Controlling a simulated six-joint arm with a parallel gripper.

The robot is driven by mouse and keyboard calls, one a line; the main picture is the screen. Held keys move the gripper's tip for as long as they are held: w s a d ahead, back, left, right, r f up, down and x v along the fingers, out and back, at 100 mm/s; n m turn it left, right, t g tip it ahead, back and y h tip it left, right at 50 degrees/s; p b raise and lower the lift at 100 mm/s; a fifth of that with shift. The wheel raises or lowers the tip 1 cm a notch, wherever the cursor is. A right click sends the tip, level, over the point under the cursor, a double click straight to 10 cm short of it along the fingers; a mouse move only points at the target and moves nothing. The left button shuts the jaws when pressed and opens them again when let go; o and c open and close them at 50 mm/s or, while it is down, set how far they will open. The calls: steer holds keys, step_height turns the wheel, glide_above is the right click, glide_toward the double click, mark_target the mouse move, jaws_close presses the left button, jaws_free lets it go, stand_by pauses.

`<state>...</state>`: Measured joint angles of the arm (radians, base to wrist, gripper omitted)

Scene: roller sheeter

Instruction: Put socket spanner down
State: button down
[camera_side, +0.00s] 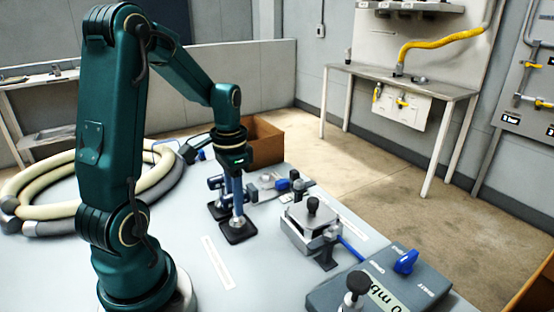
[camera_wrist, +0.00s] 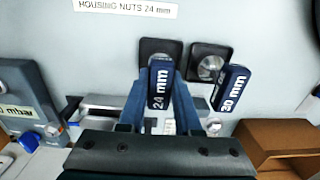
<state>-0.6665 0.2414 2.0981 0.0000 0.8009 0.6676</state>
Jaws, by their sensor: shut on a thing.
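My gripper (camera_wrist: 160,100) is shut on the dark blue handle of the socket spanner marked 24 mm (camera_wrist: 160,86). In the side view my gripper (camera_side: 234,172) points down, and the held spanner is over the nearer black square pad (camera_side: 238,232). Its lower end appears to be at the pad, but I cannot tell whether it touches. A second spanner marked 30 mm (camera_wrist: 231,90) stands beside it at the other black pad (camera_wrist: 210,50), to the right in the wrist view. My fingers partly hide the held spanner.
A metal roller unit with a black knob (camera_side: 312,207) and a grey box with a blue handle (camera_side: 405,262) stand to the right. A cardboard box (camera_side: 262,142) is behind. A cream hose (camera_side: 60,212) lies coiled at left. A label strip (camera_side: 217,262) lies on clear table.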

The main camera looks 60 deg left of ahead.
steer(key=c, duration=0.6)
jaws_free()
steer(key=shift+f, duration=0.1)
step_height(320, 180, up, 12)
steer(key=f, duration=0.1)
steer(key=s+d+t, duration=0.2)
steer(key=d, duration=0.5)
steer(key=s+d+t, duration=0.3)
steer(key=d, duration=0.5)
steer(key=shift+d+f+t, duration=0.15)
steer(key=shift+f+t, duration=0.15)
steer(key=shift+f, duration=0.15)
